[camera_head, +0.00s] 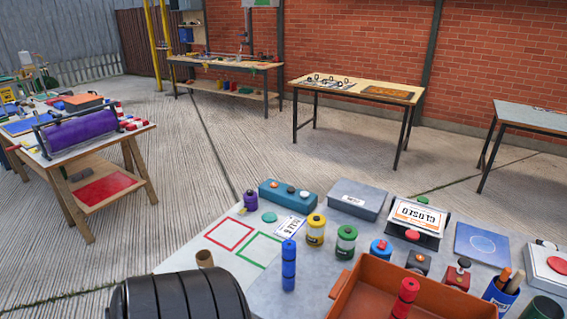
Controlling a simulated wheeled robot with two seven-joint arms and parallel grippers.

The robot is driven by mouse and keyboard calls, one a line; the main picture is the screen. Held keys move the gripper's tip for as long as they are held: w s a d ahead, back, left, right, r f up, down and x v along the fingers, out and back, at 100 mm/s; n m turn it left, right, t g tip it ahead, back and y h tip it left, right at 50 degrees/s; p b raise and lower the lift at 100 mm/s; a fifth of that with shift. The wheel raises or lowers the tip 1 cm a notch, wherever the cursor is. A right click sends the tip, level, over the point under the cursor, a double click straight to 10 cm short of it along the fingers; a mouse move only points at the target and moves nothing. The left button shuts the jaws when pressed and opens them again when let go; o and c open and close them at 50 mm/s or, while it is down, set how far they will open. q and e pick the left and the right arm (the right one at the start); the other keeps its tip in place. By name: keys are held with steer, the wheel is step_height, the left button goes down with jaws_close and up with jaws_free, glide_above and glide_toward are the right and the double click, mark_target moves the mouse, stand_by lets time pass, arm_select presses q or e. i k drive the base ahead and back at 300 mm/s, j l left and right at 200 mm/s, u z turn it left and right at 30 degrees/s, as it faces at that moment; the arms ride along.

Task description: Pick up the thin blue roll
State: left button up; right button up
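The thin blue roll (288,265) stands upright on the near grey table, left of the orange tray and in front of the yellow and green canisters. It looks like a narrow blue cylinder with darker bands, and nothing covers it. A similar thin red roll (405,297) stands upright in the orange tray. Neither my left nor my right gripper shows in the head view.
An orange tray (345,290) is right of the roll. A yellow canister (316,230) and green canister (346,242) stand behind it. A large black ribbed shape (180,297) fills the lower left. Bare tabletop surrounds the roll's left side.

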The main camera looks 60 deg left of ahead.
mark_target(289, 246)
steer(key=u, duration=1.9)
